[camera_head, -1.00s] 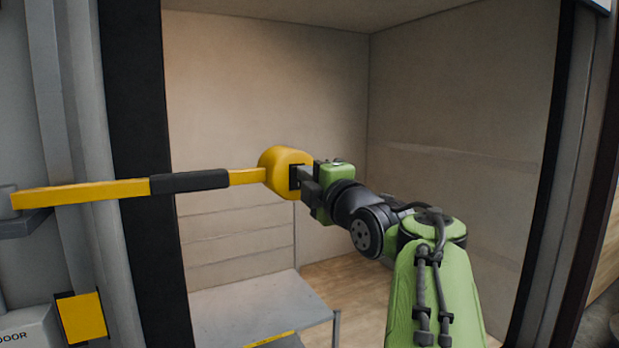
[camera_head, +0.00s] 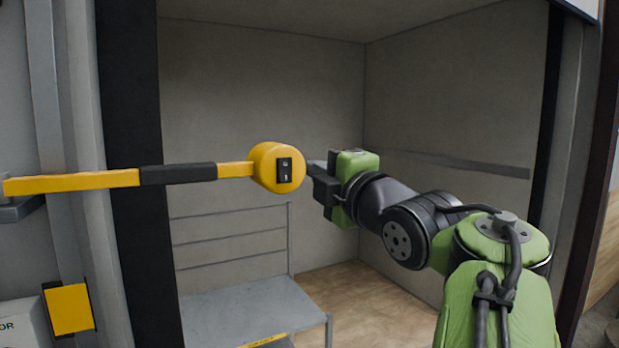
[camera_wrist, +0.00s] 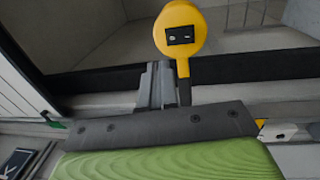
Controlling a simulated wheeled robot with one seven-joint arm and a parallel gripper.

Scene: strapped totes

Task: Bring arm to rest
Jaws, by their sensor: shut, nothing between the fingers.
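My gripper (camera_head: 312,170) is shut and empty, just right of the round yellow switch head in the head view. In the wrist view, my gripper (camera_wrist: 158,85) shows its closed fingers below and left of the yellow head. The yellow head (camera_head: 265,167) sits at the end of a yellow bar (camera_head: 75,183) and has a dark switch plate on its face. The switch head also shows in the wrist view (camera_wrist: 181,18). My gripper appears apart from it.
Behind the bar is a bay with grey walls (camera_head: 260,90) and a wooden floor. A grey cart (camera_head: 250,303) stands inside at lower left. Dark door posts (camera_head: 130,150) frame the opening. A yellow panel (camera_head: 70,309) is at lower left.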

